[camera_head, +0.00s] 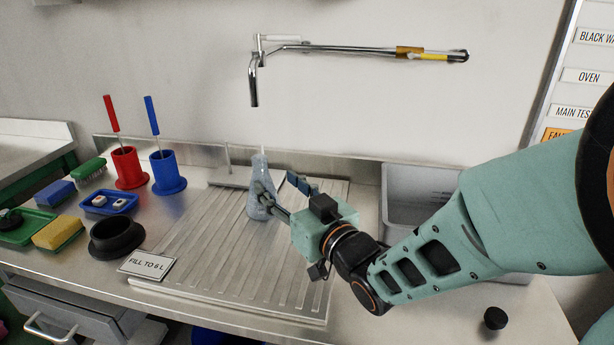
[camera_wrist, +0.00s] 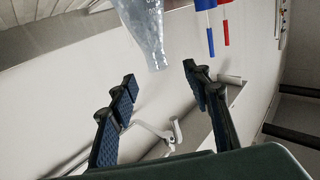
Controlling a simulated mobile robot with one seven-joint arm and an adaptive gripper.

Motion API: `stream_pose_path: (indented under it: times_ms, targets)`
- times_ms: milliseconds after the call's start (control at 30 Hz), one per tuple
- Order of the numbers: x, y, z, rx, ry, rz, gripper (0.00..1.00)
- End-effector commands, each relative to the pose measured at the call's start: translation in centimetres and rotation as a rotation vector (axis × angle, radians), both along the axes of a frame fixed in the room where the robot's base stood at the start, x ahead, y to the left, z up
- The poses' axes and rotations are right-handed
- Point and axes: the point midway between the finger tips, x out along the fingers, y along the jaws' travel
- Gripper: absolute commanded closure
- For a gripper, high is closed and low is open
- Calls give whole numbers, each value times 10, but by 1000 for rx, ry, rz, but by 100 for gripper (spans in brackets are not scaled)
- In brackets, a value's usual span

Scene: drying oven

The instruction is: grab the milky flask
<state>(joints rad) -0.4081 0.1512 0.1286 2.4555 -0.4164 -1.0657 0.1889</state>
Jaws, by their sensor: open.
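The milky flask (camera_head: 259,178) is a pale, translucent conical flask standing upright on the ribbed draining board (camera_head: 190,240). My gripper (camera_head: 278,194) reaches in from the right and is close against the flask's right side in the head view, with one finger overlapping its lower body. In the wrist view the flask (camera_wrist: 146,35) shows at the top, beyond the two fingertips and roughly in line with the gap between them. My gripper (camera_wrist: 160,76) is open and the gap is empty there. Whether a finger touches the flask cannot be told.
A red holder (camera_head: 130,168) and a blue holder (camera_head: 167,172) with upright brushes stand left of the flask. A black ring (camera_head: 115,238) and a sign (camera_head: 147,264) lie at the front left. A sink (camera_head: 415,190) is at the right; a tap (camera_head: 254,85) hangs above.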

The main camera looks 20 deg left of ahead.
Motion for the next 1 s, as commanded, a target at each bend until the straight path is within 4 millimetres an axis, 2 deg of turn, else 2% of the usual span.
stream_pose_path:
  times_ms: [300, 467, 767, 1000]
  targets:
    - [28, 36, 0, 1, -1, 2, 55]
    - [36, 43, 0, 1, 0, 0, 55]
    - [64, 70, -3, 1, 1, 0, 55]
    - [70, 77, -1, 1, 1, -1, 55]
